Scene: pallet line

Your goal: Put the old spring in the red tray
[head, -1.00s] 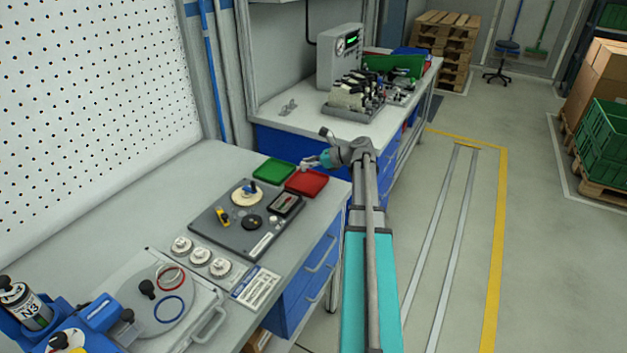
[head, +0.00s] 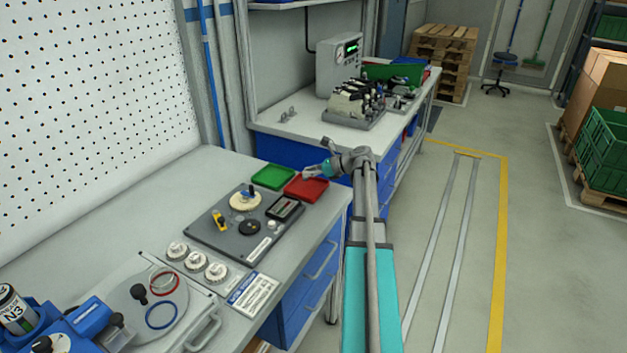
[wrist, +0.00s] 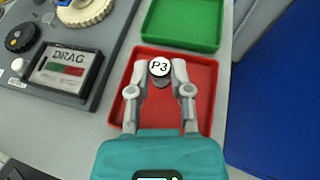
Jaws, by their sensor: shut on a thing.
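My gripper (wrist: 160,85) is shut on a small round piece (wrist: 160,67) with a white top marked P3 and a grey lower part. No coils show on it, so I cannot tell from its look whether it is the old spring. The red tray (wrist: 205,112) lies under the gripper and the held piece, and its floor shows around the fingers. I cannot tell how high the piece is above that floor. In the head view my gripper (head: 313,172) is over the red tray (head: 306,190) near the bench's far right corner.
A green tray (wrist: 184,22) sits right beside the red one. A dark board (head: 225,237) carrying a DRAG gauge (wrist: 66,70), a cream disc and a black knob lies on the other side. Bare bench (head: 195,172) lies behind the board.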

